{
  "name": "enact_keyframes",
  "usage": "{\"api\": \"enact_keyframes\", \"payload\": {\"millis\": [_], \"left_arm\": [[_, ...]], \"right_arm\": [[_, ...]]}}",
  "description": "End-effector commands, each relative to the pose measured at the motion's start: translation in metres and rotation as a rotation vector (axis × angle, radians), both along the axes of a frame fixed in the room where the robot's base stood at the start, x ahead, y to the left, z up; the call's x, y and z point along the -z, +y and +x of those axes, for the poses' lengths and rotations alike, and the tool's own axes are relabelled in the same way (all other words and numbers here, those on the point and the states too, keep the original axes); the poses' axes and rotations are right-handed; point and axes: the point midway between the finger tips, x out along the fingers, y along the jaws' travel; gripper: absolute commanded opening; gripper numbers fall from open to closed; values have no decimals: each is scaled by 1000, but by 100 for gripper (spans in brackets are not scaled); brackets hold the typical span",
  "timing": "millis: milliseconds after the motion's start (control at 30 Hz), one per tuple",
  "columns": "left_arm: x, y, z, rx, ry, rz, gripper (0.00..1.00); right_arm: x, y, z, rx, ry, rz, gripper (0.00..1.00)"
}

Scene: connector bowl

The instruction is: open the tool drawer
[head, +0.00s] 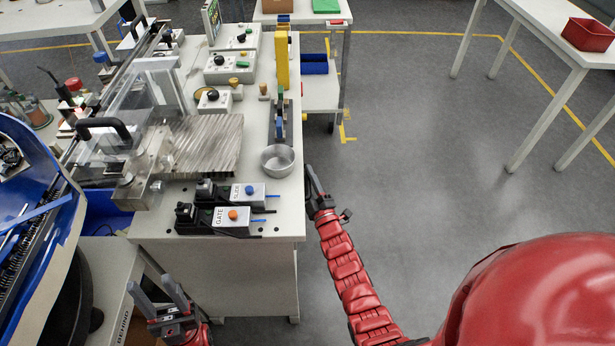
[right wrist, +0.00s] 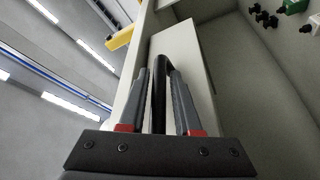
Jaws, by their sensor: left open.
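In the right wrist view a black handle (right wrist: 160,95) stands on a pale drawer front (right wrist: 180,45). The fingers of my right gripper (right wrist: 162,72) lie on either side of this handle. Whether they press on it is unclear. In the head view my right gripper (head: 314,184) is low beside the right side of the white workbench (head: 285,225). The drawer cannot be made out there, and how far it stands out is unclear. My left gripper (head: 153,287) is open and empty at the lower left, in front of the bench.
On the bench are a metal bowl (head: 277,161), an orange-button GATE box (head: 232,217) and a blue-button SLIDE box (head: 249,192). A side table with a blue bin (head: 314,64) stands behind. The grey floor (head: 420,130) to the right is clear.

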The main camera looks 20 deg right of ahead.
Motion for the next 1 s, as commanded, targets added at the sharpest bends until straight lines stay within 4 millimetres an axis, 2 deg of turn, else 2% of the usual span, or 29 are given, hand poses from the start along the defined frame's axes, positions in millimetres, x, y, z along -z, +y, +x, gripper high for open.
{"api": "enact_keyframes", "payload": {"millis": [67, 233, 1000], "left_arm": [[0, 0, 0, 0, 0, 0, 50], [0, 0, 0, 0, 0, 0, 50], [0, 0, 0, 0, 0, 0, 50]], "right_arm": [[0, 0, 0, 0, 0, 0, 30], [0, 0, 0, 0, 0, 0, 0], [1, 0, 0, 0, 1, 0, 0]]}}
